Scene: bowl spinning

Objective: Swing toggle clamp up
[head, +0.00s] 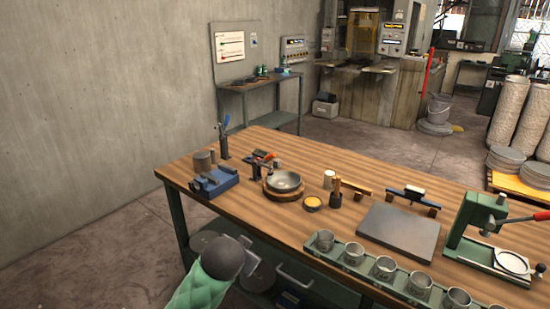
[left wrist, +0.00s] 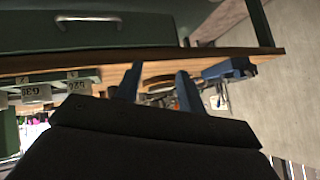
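A small dark clamp (head: 257,162) with an orange-red handle stands on the table just behind the bowl; it looks like the toggle clamp, but its exact pose is too small to tell. The grey metal bowl (head: 284,181) sits on a round wooden block (head: 272,192). My left arm comes in at the bottom of the head view, in front of the table edge and well apart from the clamp. In the left wrist view my left gripper (left wrist: 157,76) has its two fingers apart with nothing seen between them. My right gripper is out of view.
A blue vise (head: 213,182) stands left of the bowl. A wooden mallet (head: 336,191), a grey plate (head: 400,230), a row of metal cups (head: 384,268) and a green press (head: 478,225) stand to the right. The table's front edge lies between my left arm and the bowl.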

